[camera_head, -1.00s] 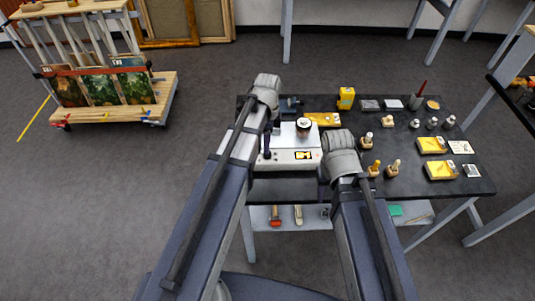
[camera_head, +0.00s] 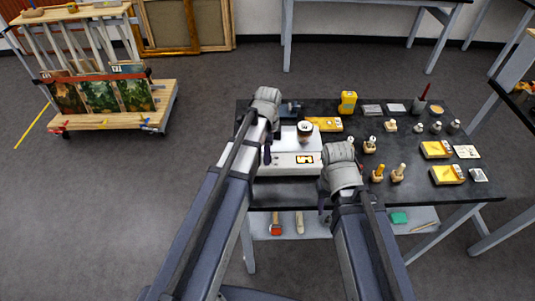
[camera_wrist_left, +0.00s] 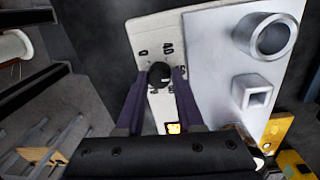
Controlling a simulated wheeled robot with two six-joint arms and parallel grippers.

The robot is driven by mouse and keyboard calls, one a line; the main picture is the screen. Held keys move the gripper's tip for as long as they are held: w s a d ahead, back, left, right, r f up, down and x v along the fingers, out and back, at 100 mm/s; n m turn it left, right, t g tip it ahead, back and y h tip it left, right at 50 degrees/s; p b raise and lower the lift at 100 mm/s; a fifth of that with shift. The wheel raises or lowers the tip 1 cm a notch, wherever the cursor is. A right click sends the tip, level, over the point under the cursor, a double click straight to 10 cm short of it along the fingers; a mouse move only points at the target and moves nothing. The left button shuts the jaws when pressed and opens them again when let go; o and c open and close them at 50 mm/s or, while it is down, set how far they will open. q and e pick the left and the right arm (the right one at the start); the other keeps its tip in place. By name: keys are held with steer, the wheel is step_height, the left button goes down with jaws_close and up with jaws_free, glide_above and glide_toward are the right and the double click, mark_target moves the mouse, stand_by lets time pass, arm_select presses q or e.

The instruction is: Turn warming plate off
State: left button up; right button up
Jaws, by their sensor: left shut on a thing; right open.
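The warming plate (camera_head: 283,170) is a white box on the dark table, with a lit orange display (camera_head: 305,160) on its front panel. In the left wrist view its white panel (camera_wrist_left: 145,32) carries a round black knob (camera_wrist_left: 160,73), and the orange display (camera_wrist_left: 173,128) glows there too. My left gripper (camera_head: 267,155) is at the panel's left end; in the wrist view its fingers (camera_wrist_left: 160,82) are shut on the knob. My right gripper (camera_head: 325,208) is open and empty near the table's front edge, right of the plate.
A dark-topped jar (camera_head: 305,130) stands on the plate. Yellow boxes (camera_head: 436,149), small bottles (camera_head: 369,145) and a yellow device (camera_head: 348,102) occupy the table's right and back. Tools (camera_head: 276,224) lie on the lower shelf. The front-middle tabletop is mostly clear.

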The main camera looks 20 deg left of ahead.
arm_select(q)
jaws_close()
steer(key=shift+n, duration=0.3)
steer(key=n, duration=0.4)
steer(key=shift+n, duration=0.4)
steer(key=n, duration=0.3)
steer(key=shift+n, duration=0.3)
steer(key=n, duration=0.3)
steer(key=shift+s+n+t+h, duration=0.1)
steer(key=shift+n+t+h, duration=0.2)
steer(key=n, duration=1.3)
steer(key=shift+s+t, duration=0.1)
steer(key=shift+t, duration=0.3)
steer(key=shift+n, duration=0.3)
